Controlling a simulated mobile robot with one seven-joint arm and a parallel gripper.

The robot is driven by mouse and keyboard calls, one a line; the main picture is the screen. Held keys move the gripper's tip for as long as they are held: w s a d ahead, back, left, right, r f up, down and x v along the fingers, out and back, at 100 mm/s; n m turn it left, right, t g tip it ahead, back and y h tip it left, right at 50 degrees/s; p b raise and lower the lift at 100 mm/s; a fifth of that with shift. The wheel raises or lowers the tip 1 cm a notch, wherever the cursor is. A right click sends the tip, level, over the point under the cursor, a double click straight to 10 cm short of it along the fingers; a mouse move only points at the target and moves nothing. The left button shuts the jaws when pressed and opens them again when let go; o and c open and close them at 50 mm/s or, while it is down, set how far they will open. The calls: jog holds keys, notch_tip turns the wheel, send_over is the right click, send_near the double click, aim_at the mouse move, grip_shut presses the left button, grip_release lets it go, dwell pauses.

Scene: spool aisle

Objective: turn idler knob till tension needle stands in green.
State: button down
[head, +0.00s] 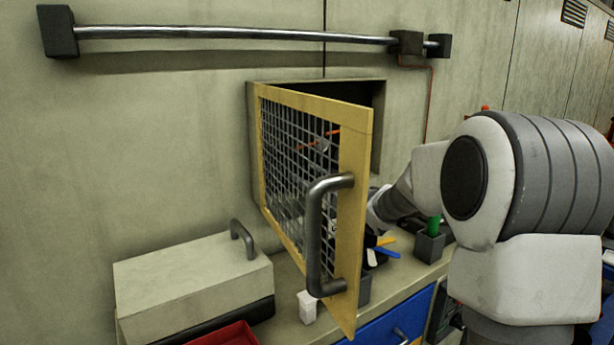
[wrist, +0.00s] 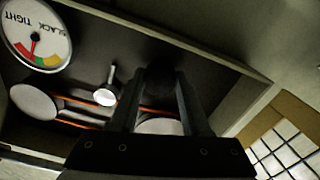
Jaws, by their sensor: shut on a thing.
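In the wrist view, my gripper (wrist: 163,80) reaches into a dark recess. Its fingers are closed on the idler knob (wrist: 162,72), which is dark and hard to make out in the shadow. The round white tension gauge (wrist: 36,36) is at the upper left, seen upside down, marked SLACK and TIGHT. Its needle (wrist: 33,46) points down toward the coloured band; I cannot tell surely which colour it meets. Pale pulleys (wrist: 34,101) and an orange line (wrist: 80,124) lie below. In the head view, my gripper is hidden behind the mesh door.
The yellow-framed mesh door (head: 355,150) stands open before the recess, its grey handle (head: 315,235) sticking out. A rail (head: 235,34) crosses the wall above. A lidded box (head: 190,275), a red tray (head: 228,335) and a cup with a green item (head: 430,245) stand on the counter.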

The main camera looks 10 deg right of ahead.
jog(key=shift+f+n+b, duration=0.15)
jog(key=shift+n+b, duration=0.25)
jog(key=shift+b, duration=0.05)
jog(key=shift+f+n+b, duration=0.1)
jog(key=shift+n+b, duration=0.5)
jog(key=shift+b, duration=0.05)
jog(key=shift+n+b, duration=1.1)
jog(key=shift+n, duration=0.1)
jog(key=n+b, duration=0.3)
jog(key=n, duration=0.2)
jog(key=shift+b, duration=0.4)
jog(key=shift+n, duration=0.3)
jog(key=shift+c, duration=1.9)
grip_release()
jog(key=shift+r, duration=0.2)
